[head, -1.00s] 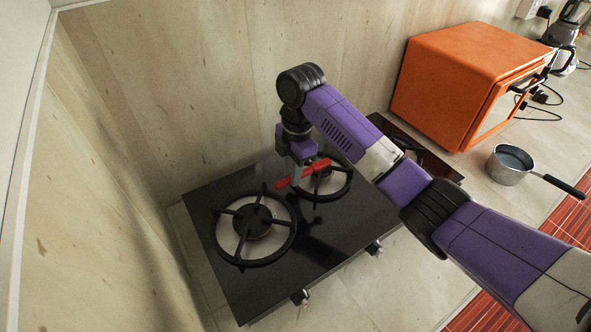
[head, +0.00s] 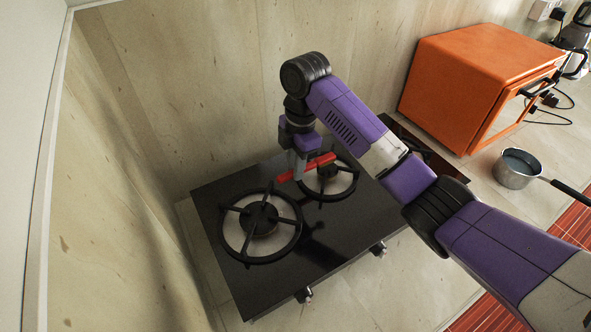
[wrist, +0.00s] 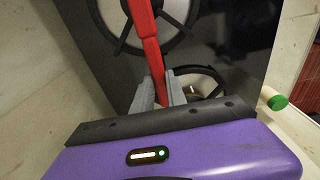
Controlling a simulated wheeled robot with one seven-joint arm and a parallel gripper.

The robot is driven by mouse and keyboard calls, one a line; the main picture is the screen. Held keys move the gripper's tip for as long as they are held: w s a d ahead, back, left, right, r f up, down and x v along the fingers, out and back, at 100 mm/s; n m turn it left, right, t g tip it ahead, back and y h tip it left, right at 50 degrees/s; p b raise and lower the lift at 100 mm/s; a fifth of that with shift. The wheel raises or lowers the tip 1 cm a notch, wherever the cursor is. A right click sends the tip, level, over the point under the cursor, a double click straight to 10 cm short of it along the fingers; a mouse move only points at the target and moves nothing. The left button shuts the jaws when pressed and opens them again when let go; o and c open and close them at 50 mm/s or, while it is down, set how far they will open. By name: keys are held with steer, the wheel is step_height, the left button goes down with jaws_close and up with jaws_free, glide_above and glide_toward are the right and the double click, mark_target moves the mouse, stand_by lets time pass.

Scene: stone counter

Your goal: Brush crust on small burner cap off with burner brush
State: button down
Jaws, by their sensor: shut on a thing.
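The bristles are not clearly visible.
The larger burner (head: 258,220) with its black grate stands front left. Knobs (head: 303,295) line the stove's front edge. An orange oven (head: 470,75) and a saucepan (head: 517,172) are to the right.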

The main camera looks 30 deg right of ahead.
steer(key=shift+r, duration=2.15)
steer(key=shift+s, duration=0.1)
